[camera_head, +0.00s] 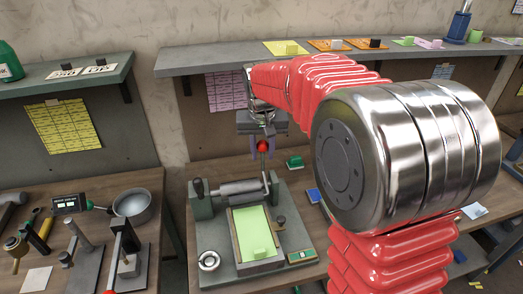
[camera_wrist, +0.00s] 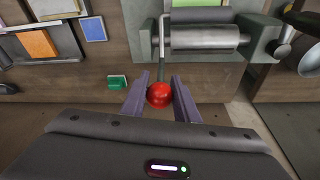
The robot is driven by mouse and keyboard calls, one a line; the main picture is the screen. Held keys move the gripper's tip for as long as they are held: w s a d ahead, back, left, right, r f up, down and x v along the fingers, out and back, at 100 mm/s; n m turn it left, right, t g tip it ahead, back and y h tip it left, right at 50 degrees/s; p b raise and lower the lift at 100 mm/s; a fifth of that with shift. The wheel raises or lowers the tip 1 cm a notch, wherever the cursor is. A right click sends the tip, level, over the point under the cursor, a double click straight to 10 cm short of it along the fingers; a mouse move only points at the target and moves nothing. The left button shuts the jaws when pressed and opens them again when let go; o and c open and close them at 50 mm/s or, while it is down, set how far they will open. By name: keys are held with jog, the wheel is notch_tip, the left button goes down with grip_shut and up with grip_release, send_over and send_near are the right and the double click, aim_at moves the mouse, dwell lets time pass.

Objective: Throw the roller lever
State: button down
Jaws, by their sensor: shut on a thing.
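The roller lever is a thin metal rod with a red ball knob (camera_head: 262,147) on top, standing upright at the right end of the grey metal roller (camera_head: 240,188). The roller is mounted on a grey-green machine base (camera_head: 212,236). My gripper (camera_head: 261,136) comes down from above and is shut on the red knob. In the wrist view the knob (camera_wrist: 159,95) sits between the two dark purple fingers of my gripper (camera_wrist: 160,80). The rod runs from the knob toward the roller (camera_wrist: 205,38).
A tray (camera_head: 234,250) with a yellow-green sheet and a green block lies before the roller. A green block (camera_head: 294,162) is right of the machine. A shelf (camera_head: 205,60) runs behind my arm. A pan (camera_head: 134,204) and tools stand on the left bench.

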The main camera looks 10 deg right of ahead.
jog(key=shift+s+t, duration=0.9)
jog(key=shift+t, duration=0.4)
jog(key=shift+f, duration=0.1)
jog(key=c, duration=1.4)
grip_release()
jog(key=shift+c, duration=0.2)
jog(key=shift+r, duration=0.2)
jog(key=d+v, duration=0.1)
jog(key=v, duration=1.2)
jog(key=shift+s+a+r, duration=0.15)
jog(key=shift+s+a, duration=0.1)
jog(key=shift+a, duration=0.25)
